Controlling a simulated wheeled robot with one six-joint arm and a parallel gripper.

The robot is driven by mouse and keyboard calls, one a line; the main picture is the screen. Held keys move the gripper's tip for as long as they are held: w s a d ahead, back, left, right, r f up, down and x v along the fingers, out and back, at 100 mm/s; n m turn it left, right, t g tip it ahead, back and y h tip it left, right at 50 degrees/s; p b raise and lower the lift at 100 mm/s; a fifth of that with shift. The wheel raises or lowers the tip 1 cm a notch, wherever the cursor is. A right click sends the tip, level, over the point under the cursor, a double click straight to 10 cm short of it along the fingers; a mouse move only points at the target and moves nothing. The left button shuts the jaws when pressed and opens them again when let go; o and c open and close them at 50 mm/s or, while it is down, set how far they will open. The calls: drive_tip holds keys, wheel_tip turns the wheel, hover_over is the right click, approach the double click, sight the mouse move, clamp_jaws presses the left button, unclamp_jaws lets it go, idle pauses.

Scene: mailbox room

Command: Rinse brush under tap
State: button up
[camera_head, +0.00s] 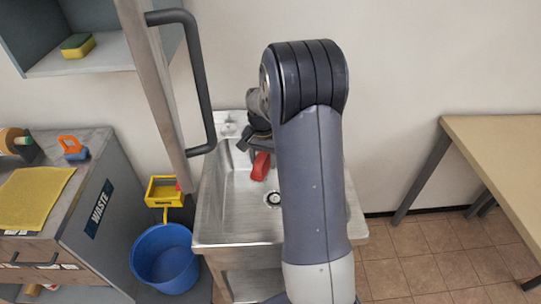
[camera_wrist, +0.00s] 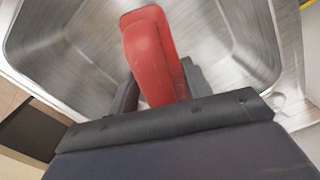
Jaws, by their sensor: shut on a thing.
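My gripper (camera_head: 257,141) reaches over the steel sink (camera_head: 226,218) in the head view, partly hidden behind my arm. It is shut on a red thing, which I take to be the brush (camera_head: 261,166). In the wrist view the red brush (camera_wrist: 152,55) stands out between the dark fingers (camera_wrist: 158,92), over the sink basin (camera_wrist: 90,85). Its bristles cannot be made out. The tap is not clearly visible; the back of the sink is partly covered by my arm. I cannot see any water running.
A blue bucket (camera_head: 165,258) and a yellow mop wringer (camera_head: 165,191) stand left of the sink. An open cabinet door with a black handle (camera_head: 200,85) juts out at upper left. A cabinet labelled waste (camera_head: 99,208) is at left, a wooden table (camera_head: 500,150) at right.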

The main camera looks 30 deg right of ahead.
drive_tip(key=shift+s+a, duration=0.15)
drive_tip(key=shift+a, duration=1)
drive_tip(key=shift+s+a, duration=0.15)
drive_tip(key=shift+a, duration=0.95)
drive_tip(key=a+r+p, duration=0.2)
drive_tip(key=a+r, duration=0.2)
drive_tip(key=a, duration=0.1)
drive_tip(key=shift+s, duration=0.35)
drive_tip(key=shift+f, duration=0.1)
